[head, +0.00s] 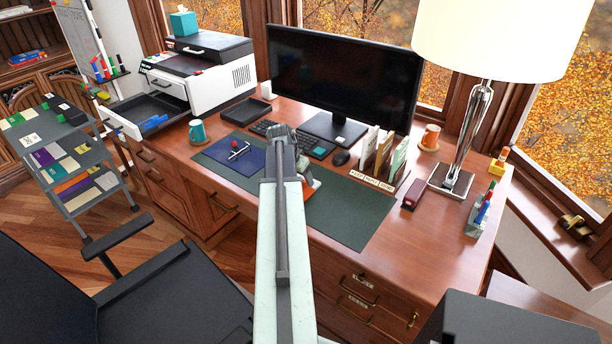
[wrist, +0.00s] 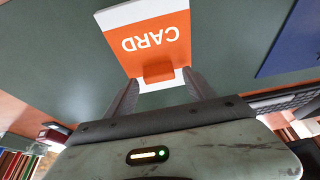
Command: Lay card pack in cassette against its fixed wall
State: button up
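The card pack is an orange and white block marked CARD, with an orange tab. It fills the top middle of the wrist view (wrist: 155,38) and shows partly in the head view (head: 312,184), mostly hidden behind my arm, over the dark green desk mat. The cassette (head: 130,130) is the grey tray pulled out of the white printer at the left. A blue piece (head: 153,122) sits inside it; I cannot tell which wall is fixed.
The printer (head: 200,80) stands at the desk's back left. A teal mug (head: 197,132) stands right of the tray. A blue folder (head: 232,155), monitor (head: 345,75), file rack (head: 378,160) and lamp (head: 470,130) are on the desk. An office chair (head: 150,290) stands in front.

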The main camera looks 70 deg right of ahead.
jog(key=shift+r+p, duration=0.55)
jog(key=shift+p, duration=0.05)
jog(key=p+v, duration=1)
jog(key=v, duration=0.1)
jog(key=shift+a+r+p, duration=0.3)
jog(key=shift+p, duration=0.05)
jog(key=shift+w, duration=0.1)
